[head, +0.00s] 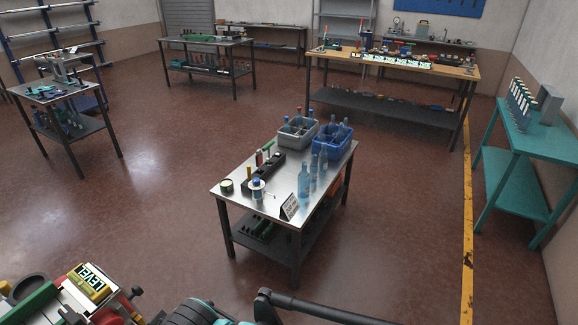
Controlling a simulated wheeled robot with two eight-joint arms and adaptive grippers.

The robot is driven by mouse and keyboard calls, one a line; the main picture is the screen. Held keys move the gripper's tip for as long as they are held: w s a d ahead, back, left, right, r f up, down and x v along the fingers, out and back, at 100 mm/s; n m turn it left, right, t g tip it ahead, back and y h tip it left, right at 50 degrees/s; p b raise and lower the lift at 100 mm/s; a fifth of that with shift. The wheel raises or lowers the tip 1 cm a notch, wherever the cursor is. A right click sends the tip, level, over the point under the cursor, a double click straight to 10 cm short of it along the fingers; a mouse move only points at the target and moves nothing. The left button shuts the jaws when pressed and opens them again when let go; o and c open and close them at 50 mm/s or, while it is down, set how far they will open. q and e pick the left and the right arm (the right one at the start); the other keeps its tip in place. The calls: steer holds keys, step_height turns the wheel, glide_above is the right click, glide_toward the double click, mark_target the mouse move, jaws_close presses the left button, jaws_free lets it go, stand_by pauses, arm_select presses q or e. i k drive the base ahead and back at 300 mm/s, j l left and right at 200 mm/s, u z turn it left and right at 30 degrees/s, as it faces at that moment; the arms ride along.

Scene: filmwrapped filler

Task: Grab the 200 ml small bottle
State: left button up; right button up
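Several translucent blue bottles stand upright on the metal-topped table (228,189) in the middle of the head view. The nearest bottle (304,182) stands near the table's right front part, with others (323,163) close behind it. More bottles stand in a grey crate (288,137) and a blue crate (325,150) at the back of this table. Bottle volumes cannot be read, so I cannot tell which one is the 200 ml small bottle. Neither of my grippers shows in the head view.
A small sign (289,207), a white-and-blue container (257,189) and a dark rack (264,172) share the table. A teal table (541,142) stands right. Red floor (150,200) left of the middle table is clear.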

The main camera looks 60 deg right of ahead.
mark_target(313, 167)
steer(key=z, duration=2.4)
steer(key=i+j, duration=0.1)
steer(key=i, duration=0.65)
steer(key=i+j, duration=0.15)
steer(key=i, duration=0.6)
steer(key=i+j+z, duration=0.1)
steer(key=i, duration=0.65)
